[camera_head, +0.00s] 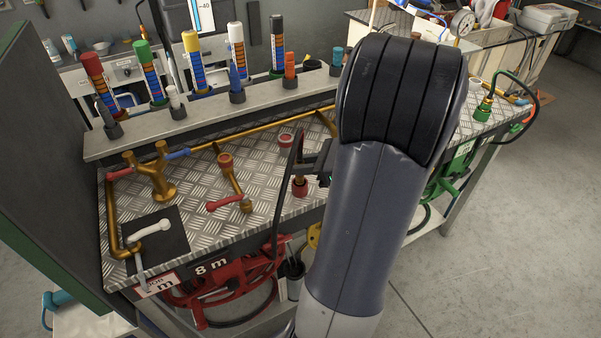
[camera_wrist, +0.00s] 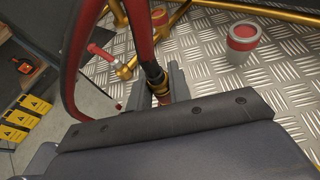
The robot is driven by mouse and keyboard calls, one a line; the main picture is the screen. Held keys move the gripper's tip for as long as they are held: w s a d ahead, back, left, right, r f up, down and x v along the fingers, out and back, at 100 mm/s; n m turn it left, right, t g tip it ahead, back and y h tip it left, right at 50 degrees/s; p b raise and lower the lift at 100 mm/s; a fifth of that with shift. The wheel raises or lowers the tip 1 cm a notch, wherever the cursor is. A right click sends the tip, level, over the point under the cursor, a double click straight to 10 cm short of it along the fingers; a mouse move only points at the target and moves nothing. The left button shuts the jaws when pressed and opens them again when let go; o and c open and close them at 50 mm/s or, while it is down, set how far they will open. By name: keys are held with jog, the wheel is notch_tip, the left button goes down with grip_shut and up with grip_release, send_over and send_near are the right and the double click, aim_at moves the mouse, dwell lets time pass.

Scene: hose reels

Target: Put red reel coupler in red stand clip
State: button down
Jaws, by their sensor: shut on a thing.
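My gripper (camera_wrist: 153,92) is shut on the red reel coupler (camera_wrist: 154,76), a dark and brass fitting on the end of a hose. In the head view its red lower end (camera_head: 300,187) shows just below my gripper (camera_head: 312,165), above or at the plate; I cannot tell which. My fingers and wrist partly hide it. A short grey cup with a red ring, which looks like the red stand clip (camera_wrist: 242,38), stands upright on the tread plate; it also shows in the head view (camera_head: 286,141). The coupler is beside this cup and apart from it.
The hose (camera_wrist: 76,60) arches up beside my gripper from the red reel (camera_head: 215,285) below the bench. Brass pipes with a red handle (camera_head: 225,203) stand to the left. Marker-like tubes line the rear shelf (camera_head: 200,130). My arm hides the bench's right part.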

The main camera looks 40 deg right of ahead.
jog(key=shift+f, duration=1.05)
jog(key=shift+f, duration=0.15)
jog(key=c, duration=1.3)
grip_release()
jog(key=shift+s+d+r, duration=0.1)
jog(key=shift+d+r, duration=0.05)
jog(key=shift+r, duration=0.1)
jog(key=v, duration=1.1)
jog(key=shift+s, duration=0.35)
jog(key=shift+w, duration=0.1)
